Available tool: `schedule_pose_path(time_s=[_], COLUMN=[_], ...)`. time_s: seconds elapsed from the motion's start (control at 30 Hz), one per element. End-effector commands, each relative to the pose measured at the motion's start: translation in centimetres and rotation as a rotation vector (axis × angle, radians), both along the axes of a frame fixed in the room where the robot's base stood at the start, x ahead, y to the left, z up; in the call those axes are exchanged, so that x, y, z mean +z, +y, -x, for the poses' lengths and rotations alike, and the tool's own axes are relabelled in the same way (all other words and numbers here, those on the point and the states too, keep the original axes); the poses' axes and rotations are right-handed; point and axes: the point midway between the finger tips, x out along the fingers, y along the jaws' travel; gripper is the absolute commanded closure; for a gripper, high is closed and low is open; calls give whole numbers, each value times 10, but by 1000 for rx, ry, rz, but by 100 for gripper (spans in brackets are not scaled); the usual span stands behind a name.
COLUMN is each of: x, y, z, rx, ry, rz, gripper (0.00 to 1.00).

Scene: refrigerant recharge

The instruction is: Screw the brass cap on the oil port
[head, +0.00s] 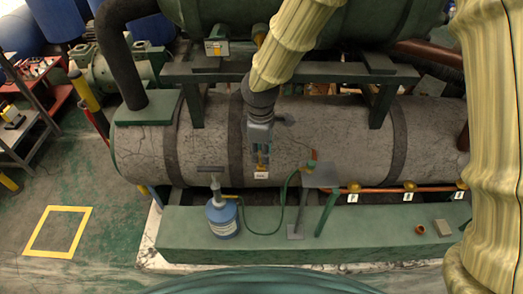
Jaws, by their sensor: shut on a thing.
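My gripper (262,152) points down in front of the grey cracked tank, near the middle of the view. It is shut on a small brass piece, which looks like the brass cap (263,160). The cap is mostly hidden by the fingers. The oil port is at this spot on the tank's front, just above a small white label (261,175). The port itself is hidden or too small to make out. I cannot tell whether the cap touches the port or sits on its thread.
A blue cylinder (222,219) with a hose stands on the green plinth (340,242). A grey plate on a stand (321,175) is right of the label. A copper pipe with brass valves (409,187) runs along the right. A copper ring (419,230) and a beige block (442,228) lie on the plinth.

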Motion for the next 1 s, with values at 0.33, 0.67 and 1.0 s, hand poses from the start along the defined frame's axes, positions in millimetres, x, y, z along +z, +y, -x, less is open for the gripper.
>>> schedule_pose_path(time_s=[0.33, 0.67, 1.0], x=[-1, -2, -1], y=[0, 0, 1], z=[0, 0, 1], rx=[-76, -318, -426], ry=[-1, 0, -2], rz=[2, -1, 1], gripper=[100, 100, 100])
